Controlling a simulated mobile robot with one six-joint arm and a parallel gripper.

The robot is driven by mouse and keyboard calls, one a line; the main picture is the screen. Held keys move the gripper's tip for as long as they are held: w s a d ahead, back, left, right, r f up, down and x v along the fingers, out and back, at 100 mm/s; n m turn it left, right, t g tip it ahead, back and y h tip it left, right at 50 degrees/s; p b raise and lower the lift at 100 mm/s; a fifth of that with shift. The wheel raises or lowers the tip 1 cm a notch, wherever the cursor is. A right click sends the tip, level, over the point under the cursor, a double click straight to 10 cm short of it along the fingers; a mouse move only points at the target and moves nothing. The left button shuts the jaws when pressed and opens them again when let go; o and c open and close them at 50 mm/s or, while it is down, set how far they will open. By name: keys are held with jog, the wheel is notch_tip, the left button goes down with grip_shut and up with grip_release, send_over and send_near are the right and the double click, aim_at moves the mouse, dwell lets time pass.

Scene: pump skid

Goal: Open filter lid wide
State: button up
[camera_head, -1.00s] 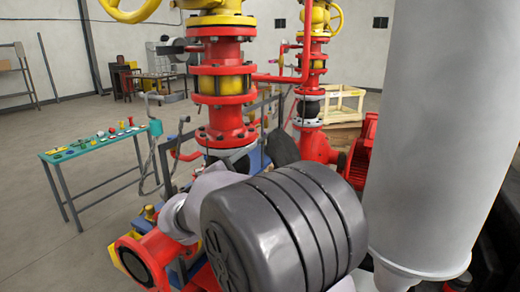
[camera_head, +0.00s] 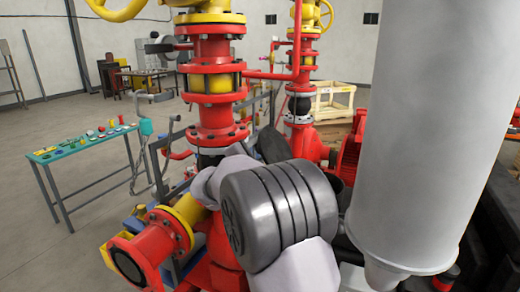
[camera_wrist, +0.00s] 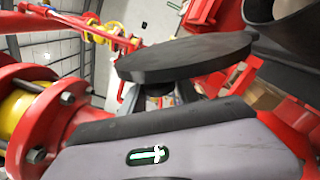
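The filter lid (camera_wrist: 185,57) is a dark round disc in the wrist view, seen at a shallow angle. The dark open round mouth of a vessel (camera_wrist: 290,22) shows at its upper right, apparently the filter. My gripper (camera_wrist: 150,124) fills the bottom of the wrist view as a grey body with a dark edge, just below the lid in the picture. I cannot tell whether it touches the lid. Its fingertips are not clear, so its opening is not readable. In the head view my arm hides the gripper and most of the filter area.
Red flanged pipework (camera_head: 215,110) with yellow valve parts rises left of my arm. A red flange pipe end (camera_head: 135,258) juts out at the lower left. A green-topped table (camera_head: 85,143) with small items stands farther left. Floor around that table is clear.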

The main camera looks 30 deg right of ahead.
aim_at(267, 143)
grip_shut()
jog(key=shift+b, duration=0.3)
jog(key=shift+s+d+m+b, duration=0.25)
jog(key=shift+m+b, duration=0.25)
jog(key=shift+b, duration=0.5)
jog(key=s+r+m+b, duration=0.1)
jog(key=b, duration=0.1)
jog(key=shift+d+r+b, duration=0.1)
jog(key=shift+d+b, duration=0.25)
jog(key=shift+b, duration=0.05)
jog(key=shift+s+d+r+m, duration=0.1)
jog(key=shift+s+r+m, duration=0.05)
jog(key=shift+r+m, duration=0.4)
jog(key=o, duration=0.7)
grip_release()
